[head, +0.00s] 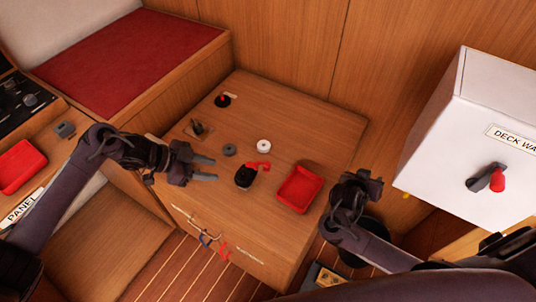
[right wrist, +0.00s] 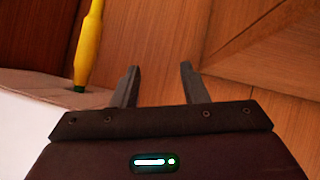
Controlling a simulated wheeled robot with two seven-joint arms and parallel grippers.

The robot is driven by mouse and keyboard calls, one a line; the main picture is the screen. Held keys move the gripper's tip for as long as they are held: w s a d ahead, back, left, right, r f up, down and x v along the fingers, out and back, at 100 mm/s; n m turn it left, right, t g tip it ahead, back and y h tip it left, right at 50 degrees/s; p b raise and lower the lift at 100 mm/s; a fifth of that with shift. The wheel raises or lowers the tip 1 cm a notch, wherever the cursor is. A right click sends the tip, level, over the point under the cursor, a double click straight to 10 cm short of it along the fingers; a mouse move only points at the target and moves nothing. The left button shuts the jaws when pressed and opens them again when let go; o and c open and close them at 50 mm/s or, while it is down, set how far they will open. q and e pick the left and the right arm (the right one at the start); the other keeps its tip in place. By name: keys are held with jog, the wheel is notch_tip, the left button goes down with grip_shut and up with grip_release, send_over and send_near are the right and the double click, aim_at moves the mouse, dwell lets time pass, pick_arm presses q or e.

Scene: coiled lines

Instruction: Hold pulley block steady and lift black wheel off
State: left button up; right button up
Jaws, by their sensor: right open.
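A round black piece (head: 244,178), apparently the black wheel, sits on the wooden cabinet top. A red piece (head: 260,167) adjoins it on the upper right and looks like part of the pulley block; how they join is too small to tell. My left gripper (head: 214,169) is open and empty just left of the black piece, its fingers pointing towards it and apart from it. My right gripper (head: 364,178) is open and empty, right of the cabinet top. In the right wrist view its two fingers (right wrist: 159,78) stand apart with only wood beyond.
A red tray (head: 299,189) lies right of the black piece. A white ring (head: 264,147), a grey disc (head: 229,150) and a small post (head: 198,128) stand behind. A white box (head: 480,140) stands at right. Hooks with coloured pieces (head: 213,240) hang at the front.

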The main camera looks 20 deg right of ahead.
aim_at(268, 166)
jog(key=w+a+n+y, duration=0.1)
jog(key=w+a+n, duration=0.1)
jog(key=w+a+r+n+y, duration=0.1)
jog(key=w+a+n, duration=0.1)
jog(key=w+a, duration=0.1)
jog(key=w+a+n+y, duration=0.1)
jog(key=w+a, duration=0.2)
jog(key=shift+w+a+r+n+g+y, duration=0.1)
jog(key=shift+w+r+n+g+y, duration=0.1)
jog(key=shift+n+g+y, duration=0.15)
jog(key=w+a+n+y, duration=0.1)
jog(key=a, duration=0.1)
jog(key=w+a+r+n, duration=0.1)
jog(key=a+n, duration=0.1)
jog(key=a, duration=0.1)
jog(key=w+a+r+n+g+y, duration=0.1)
jog(key=w+a+n, duration=0.1)
jog(key=shift+a+r+y, duration=0.15)
jog(key=shift+r+y, duration=0.05)
jog(key=shift+y, duration=0.15)
jog(key=w+a+r+n+g+y, duration=0.2)
jog(key=a+r+n+g+y, duration=0.3)
jog(key=a+n, duration=0.65)
jog(key=s, duration=0.1)
jog(key=s+f+m+h, duration=0.1)
jog(key=s+t, duration=0.1)
jog(key=shift+a+f+h, duration=0.3)
jog(key=shift+a+f, duration=0.1)
notch_tip(268, 166, down, 8)
jog(key=shift+r, duration=0.15)
